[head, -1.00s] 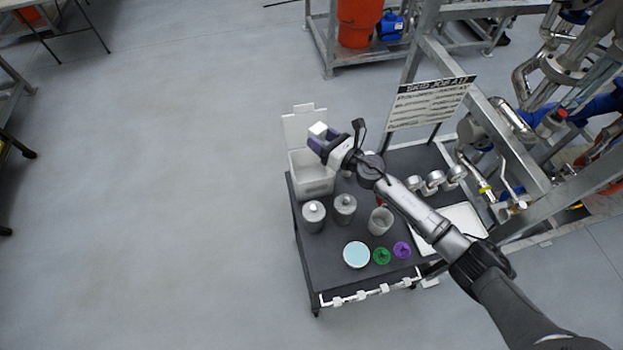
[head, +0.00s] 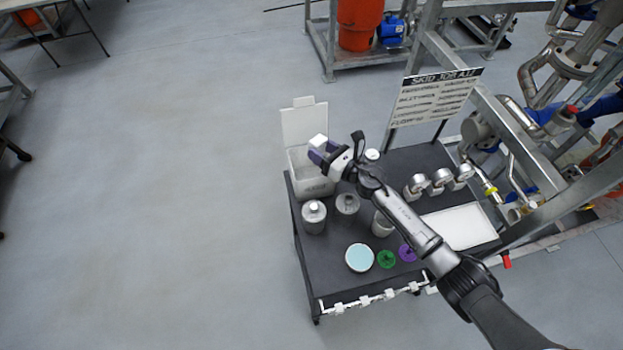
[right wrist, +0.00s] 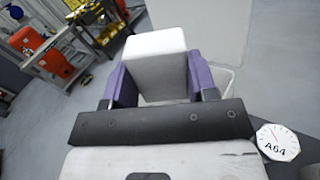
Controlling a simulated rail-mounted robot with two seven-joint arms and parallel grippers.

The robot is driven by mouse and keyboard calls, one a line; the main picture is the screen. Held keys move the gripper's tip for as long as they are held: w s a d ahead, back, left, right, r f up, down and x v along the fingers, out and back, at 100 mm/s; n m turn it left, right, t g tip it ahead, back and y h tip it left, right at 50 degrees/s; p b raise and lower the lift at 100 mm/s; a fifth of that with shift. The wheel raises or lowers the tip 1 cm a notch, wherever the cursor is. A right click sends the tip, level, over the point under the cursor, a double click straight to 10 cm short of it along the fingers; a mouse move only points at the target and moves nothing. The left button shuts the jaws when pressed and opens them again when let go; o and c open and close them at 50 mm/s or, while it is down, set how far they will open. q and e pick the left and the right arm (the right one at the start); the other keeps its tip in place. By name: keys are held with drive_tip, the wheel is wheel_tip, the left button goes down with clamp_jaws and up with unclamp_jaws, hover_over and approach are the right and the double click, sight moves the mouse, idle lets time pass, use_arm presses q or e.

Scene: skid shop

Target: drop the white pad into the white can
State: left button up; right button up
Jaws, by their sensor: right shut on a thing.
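The white can (head: 311,187) is a boxy bin at the back left corner of the dark cart. Its lid (head: 303,122) stands open and upright behind it. My right gripper (head: 325,150) has purple fingers and is shut on the white pad (head: 318,142), a small block. In the head view it overlaps the can's opening and hides part of it; I cannot tell the exact height. In the right wrist view the pad (right wrist: 156,60) sits between both fingers, with a white panel, likely the lid (right wrist: 205,28), beyond. My left gripper is not in view.
The cart (head: 330,262) carries grey canisters (head: 314,218), a cup (head: 381,224), a light-blue disc (head: 359,257), a green part (head: 386,259) and a white tray (head: 462,226). A sign (head: 433,97) and pipe skid stand right.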

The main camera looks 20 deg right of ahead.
drive_tip(key=shift+f, duration=0.15)
drive_tip(key=o, duration=1)
drive_tip(key=shift+s+d, duration=0.2)
drive_tip(key=shift+s, duration=0.15)
drive_tip(key=shift+b+v, duration=0.4)
drive_tip(key=shift+v, duration=6.1)
drive_tip(key=shift+w, duration=0.1)
